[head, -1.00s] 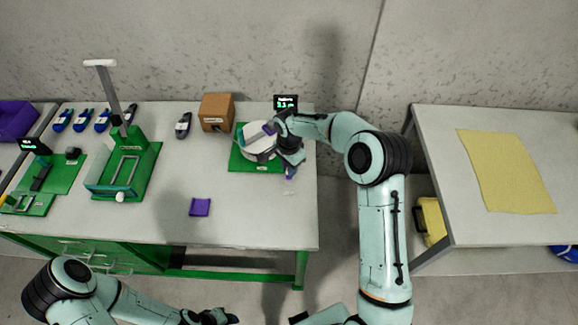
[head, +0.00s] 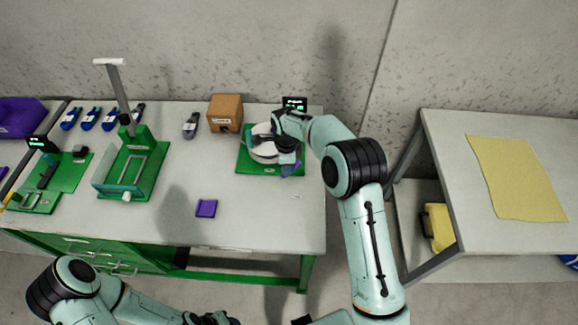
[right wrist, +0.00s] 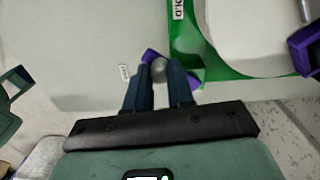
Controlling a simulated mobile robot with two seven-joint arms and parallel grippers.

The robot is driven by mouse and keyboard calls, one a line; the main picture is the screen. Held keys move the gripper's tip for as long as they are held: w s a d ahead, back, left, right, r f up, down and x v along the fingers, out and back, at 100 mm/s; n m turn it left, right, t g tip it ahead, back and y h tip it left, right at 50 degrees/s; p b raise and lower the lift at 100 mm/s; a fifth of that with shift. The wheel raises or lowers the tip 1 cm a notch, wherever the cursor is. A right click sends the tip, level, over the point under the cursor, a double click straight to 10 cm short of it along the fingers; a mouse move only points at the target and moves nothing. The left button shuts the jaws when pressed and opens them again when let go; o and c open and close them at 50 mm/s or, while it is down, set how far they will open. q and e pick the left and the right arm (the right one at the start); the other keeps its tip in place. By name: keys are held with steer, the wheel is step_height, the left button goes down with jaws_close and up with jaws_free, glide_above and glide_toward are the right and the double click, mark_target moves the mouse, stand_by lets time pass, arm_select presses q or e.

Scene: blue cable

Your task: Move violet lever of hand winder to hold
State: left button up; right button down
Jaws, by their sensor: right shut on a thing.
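The hand winder, a white round drum (head: 263,153) on a green base plate (head: 246,164), stands near the right end of the workbench. Its violet lever (head: 291,170) shows at the right front corner of the plate. In the right wrist view my right gripper (right wrist: 160,82) is shut around the lever's grey round knob (right wrist: 158,68), with violet lever parts (right wrist: 150,54) showing beside the fingers. A label ending in "OLD" (right wrist: 178,9) is on the green plate, apart from the lever. My left gripper (head: 212,319) is low at the bottom edge; its jaws are unclear.
A small display (head: 294,103) stands behind the winder and a cardboard box (head: 226,113) left of it. A violet square piece (head: 206,208) lies on the open bench front. A green fixture (head: 130,170) stands further left. Another violet part (right wrist: 305,47) sits by the drum.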

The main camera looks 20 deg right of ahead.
steer(key=m, duration=0.1)
steer(key=w+m, duration=0.1)
steer(key=shift+w+a+r+m+p, duration=0.15)
steer(key=shift+w+a+m+p, duration=0.1)
steer(key=shift+m+p, duration=0.1)
arm_select(q)
steer(key=shift+w+a+r+p, duration=0.1)
steer(key=shift+w+r+p, duration=0.35)
steer(key=shift+w+r, duration=0.5)
steer(key=shift+w+a+r+p, duration=0.1)
steer(key=shift+w+r+p, duration=0.3)
steer(key=shift+w+r, duration=0.45)
arm_select(e)
steer(key=shift+w+m, duration=0.4)
steer(key=shift+m, duration=0.45)
steer(key=shift+w+m, duration=0.35)
steer(key=shift+m, duration=0.45)
arm_select(q)
steer(key=shift+w+f+t, duration=0.15)
steer(key=shift+t, duration=0.15)
arm_select(e)
steer(key=c, duration=1)
jaws_free()
steer(key=shift+o, duration=0.2)
arm_select(q)
steer(key=shift+w+r+p, duration=0.4)
steer(key=shift+w+r, duration=0.2)
steer(key=shift+w, duration=0.1)
arm_select(e)
step_height(320, 180, up, 13)
